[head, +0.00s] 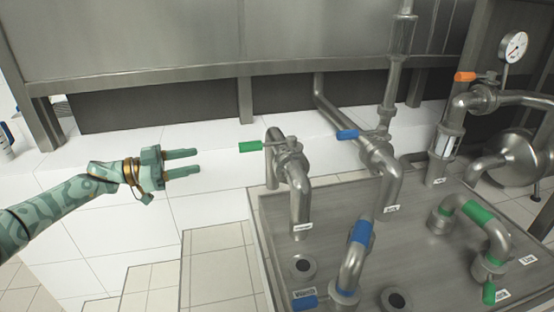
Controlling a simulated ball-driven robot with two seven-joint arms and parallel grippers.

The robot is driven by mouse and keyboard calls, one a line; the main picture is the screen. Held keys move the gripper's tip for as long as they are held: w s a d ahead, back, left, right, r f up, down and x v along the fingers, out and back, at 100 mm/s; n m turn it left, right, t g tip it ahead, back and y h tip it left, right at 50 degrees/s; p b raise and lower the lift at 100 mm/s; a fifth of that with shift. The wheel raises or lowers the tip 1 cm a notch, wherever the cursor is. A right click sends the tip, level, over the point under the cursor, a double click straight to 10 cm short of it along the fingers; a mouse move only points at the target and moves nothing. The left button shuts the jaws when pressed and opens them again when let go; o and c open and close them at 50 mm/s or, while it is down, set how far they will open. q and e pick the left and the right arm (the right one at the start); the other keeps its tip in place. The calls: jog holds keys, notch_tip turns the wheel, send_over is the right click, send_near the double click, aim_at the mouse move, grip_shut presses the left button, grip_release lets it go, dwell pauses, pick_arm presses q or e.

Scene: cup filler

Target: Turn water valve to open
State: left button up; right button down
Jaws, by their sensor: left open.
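Three pipes with valve levers rise at the back of the metal panel. One lever is green (250,146), one is blue (347,134) and one is orange (465,76). The green and blue levers point left from their pipes. Small labels sit by the pipe feet, too small to read, so I cannot tell which valve is for water. My left gripper (197,162) is open and empty, its fingers pointing right. It is left of the green lever and slightly lower in the picture, apart from it. My right gripper is not in view.
The metal panel (340,262) also carries a blue-banded pipe elbow (360,233) with a blue handle (305,302), and a green-banded elbow (478,212) with a green handle (489,292). A gauge (515,46) stands at the upper right. White tiled ledges lie at the left.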

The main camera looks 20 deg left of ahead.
pick_arm(q)
notch_tip(320, 180, up, 3)
jog(key=d+g, duration=0.1)
jog(key=d, duration=0.1)
jog(key=m+b, duration=0.1)
send_near(259, 145)
jog(key=shift+h, duration=0.4)
jog(key=w+d+b, duration=0.1)
jog(key=w+d, duration=0.1)
jog(key=w, duration=0.1)
jog(key=w+d+f+b, duration=0.1)
jog(key=w+d, duration=0.2)
jog(key=shift+d+f, duration=0.1)
jog(key=shift+d, duration=0.05)
jog(key=shift+w+d, duration=0.4)
jog(key=shift+d, duration=0.05)
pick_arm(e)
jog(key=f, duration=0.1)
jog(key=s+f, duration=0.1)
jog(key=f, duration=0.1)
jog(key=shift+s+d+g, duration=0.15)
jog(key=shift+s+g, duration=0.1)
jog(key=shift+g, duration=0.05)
pick_arm(q)
grip_shut()
